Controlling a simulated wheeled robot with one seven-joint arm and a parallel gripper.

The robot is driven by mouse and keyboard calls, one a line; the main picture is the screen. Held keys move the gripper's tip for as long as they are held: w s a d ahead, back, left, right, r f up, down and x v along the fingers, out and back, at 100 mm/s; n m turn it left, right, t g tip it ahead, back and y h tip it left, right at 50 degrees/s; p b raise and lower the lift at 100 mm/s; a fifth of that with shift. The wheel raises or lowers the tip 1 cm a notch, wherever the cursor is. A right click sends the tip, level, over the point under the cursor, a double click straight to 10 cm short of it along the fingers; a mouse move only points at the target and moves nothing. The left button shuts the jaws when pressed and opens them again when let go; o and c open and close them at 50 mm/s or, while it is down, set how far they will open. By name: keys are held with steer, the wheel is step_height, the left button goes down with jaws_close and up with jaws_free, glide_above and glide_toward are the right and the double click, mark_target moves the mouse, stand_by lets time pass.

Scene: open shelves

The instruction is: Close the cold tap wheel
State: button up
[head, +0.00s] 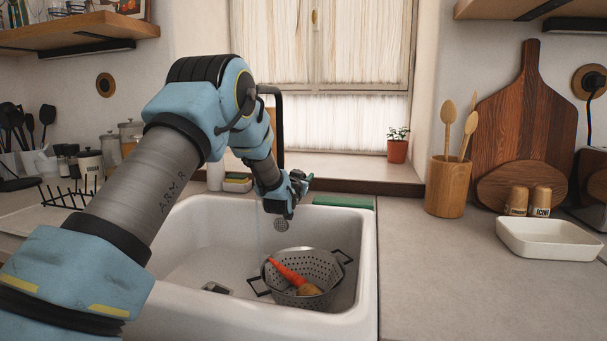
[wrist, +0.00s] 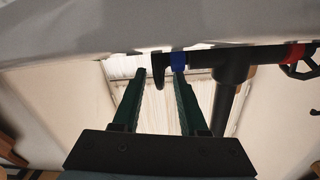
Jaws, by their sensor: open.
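The cold tap wheel (wrist: 158,70) shows edge-on as a dark upright piece beside a blue collar (wrist: 180,62) in the wrist view. My gripper (wrist: 160,74) is open. Its two dark green fingers reach toward the wheel, and the wheel appears between the fingertips. I cannot tell whether either finger touches it. The tap's dark body (wrist: 232,68) runs to the right, to a red collar (wrist: 295,52) and a second, spoked wheel (wrist: 305,64). In the head view my gripper (head: 292,188) is over the sink's back edge, and my arm hides most of the tap.
Below is the white sink (head: 368,260) with a metal colander (head: 325,268) holding an orange-red item. A thin, faint stream, perhaps water, falls into the sink. A dark spout (head: 280,125) rises behind my arm. The counter (head: 430,270) on the right is mostly clear.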

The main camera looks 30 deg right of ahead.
steer(key=shift+w+d, duration=0.1)
steer(key=shift+w, duration=0.05)
jaws_close()
stand_by(0.4)
